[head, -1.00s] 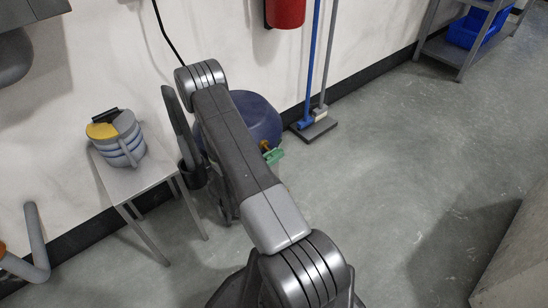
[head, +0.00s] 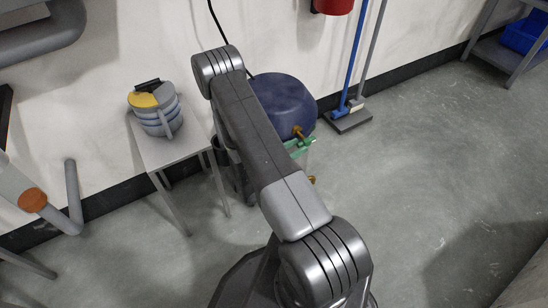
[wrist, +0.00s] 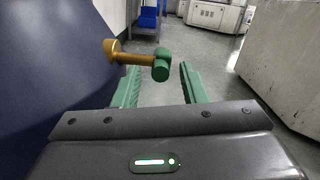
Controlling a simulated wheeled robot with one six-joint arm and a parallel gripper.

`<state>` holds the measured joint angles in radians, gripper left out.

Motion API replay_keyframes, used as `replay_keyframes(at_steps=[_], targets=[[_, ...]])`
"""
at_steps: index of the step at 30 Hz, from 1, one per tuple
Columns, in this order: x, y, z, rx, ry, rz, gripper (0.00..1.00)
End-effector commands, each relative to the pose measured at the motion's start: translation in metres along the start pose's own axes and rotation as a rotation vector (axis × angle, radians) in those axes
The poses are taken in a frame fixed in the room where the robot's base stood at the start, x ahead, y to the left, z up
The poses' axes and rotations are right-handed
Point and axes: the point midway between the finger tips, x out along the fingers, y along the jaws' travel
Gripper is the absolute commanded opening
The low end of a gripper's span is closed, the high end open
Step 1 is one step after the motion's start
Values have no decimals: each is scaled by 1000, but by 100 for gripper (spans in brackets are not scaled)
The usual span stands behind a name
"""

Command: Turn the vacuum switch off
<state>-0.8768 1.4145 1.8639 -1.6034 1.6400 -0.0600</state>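A brass stem with a green end piece (wrist: 160,66) sticks out from the side of a dark blue rounded tank (wrist: 40,70); I take it for the vacuum switch, though no label shows. In the head view the brass part (head: 298,132) shows at the front right of the blue tank (head: 284,100). My gripper (wrist: 158,82) is open, its two green fingers apart, with the green end piece appearing between or just beyond the tips. I cannot tell whether they touch. In the head view my gripper (head: 300,147) is partly hidden by my arm.
A small grey table (head: 187,146) bearing a round grey-blue and yellow-topped object (head: 155,112) stands left of the tank. A blue-handled broom (head: 353,70) leans on the wall to the right. Grey pipes (head: 74,195) are at left. Floor at right is open.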

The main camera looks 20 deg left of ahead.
Motion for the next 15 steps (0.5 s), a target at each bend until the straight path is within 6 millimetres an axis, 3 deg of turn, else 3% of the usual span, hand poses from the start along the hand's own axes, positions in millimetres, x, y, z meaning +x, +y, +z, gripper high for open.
replay_keyframes(at_steps=[15], targets=[[-78,1,1,0,-1,3,39]])
